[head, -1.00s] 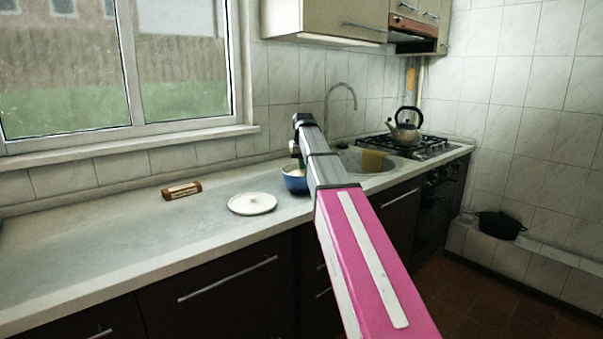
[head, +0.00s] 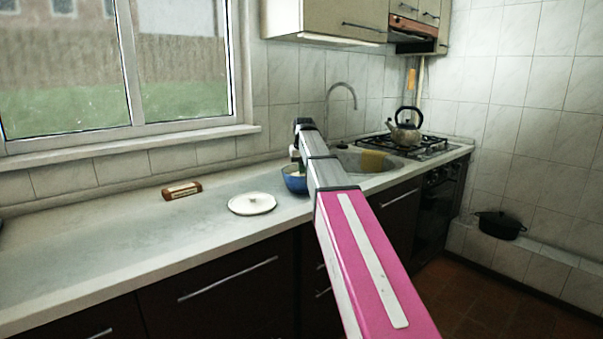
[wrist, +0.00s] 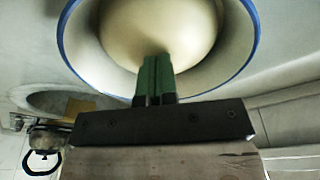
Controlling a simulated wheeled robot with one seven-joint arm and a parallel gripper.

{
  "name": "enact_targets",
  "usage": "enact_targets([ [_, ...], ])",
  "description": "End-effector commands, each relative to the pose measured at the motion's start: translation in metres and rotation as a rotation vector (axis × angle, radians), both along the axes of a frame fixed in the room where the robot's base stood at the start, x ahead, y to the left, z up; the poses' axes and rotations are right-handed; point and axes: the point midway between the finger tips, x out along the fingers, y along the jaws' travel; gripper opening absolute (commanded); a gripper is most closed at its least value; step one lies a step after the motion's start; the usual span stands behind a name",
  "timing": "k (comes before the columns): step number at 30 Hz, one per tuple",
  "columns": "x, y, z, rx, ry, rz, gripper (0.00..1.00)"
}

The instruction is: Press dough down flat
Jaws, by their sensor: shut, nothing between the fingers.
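The dough (wrist: 160,30) is a smooth cream mound inside a white bowl with a blue rim (wrist: 240,70) in the wrist view. In the head view the blue bowl (head: 294,182) stands on the counter, partly hidden by my arm. My gripper (wrist: 156,62) shows green fingers held together and empty, their tips over the near part of the dough. I cannot tell for sure whether they touch it. In the head view the gripper is mostly hidden behind my arm's end.
A brown-and-white packet (head: 182,190) lies farther left. The sink with a yellow cloth (head: 373,161) and a kettle (head: 405,132) on the hob are to the right. The left counter is mostly clear.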

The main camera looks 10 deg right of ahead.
Motion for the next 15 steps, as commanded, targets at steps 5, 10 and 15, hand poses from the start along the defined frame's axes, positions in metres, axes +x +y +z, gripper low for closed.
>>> enact_targets([
  [5,-0.0007,0.0,-0.0037,0.0,0.002,0.0,0.0],
  [10,-0.0007,0.0,-0.0064,0.0,0.002,0.0,0.0],
  [15,-0.0007,0.0,-0.0088,0.0,0.002,0.0,0.0],
])
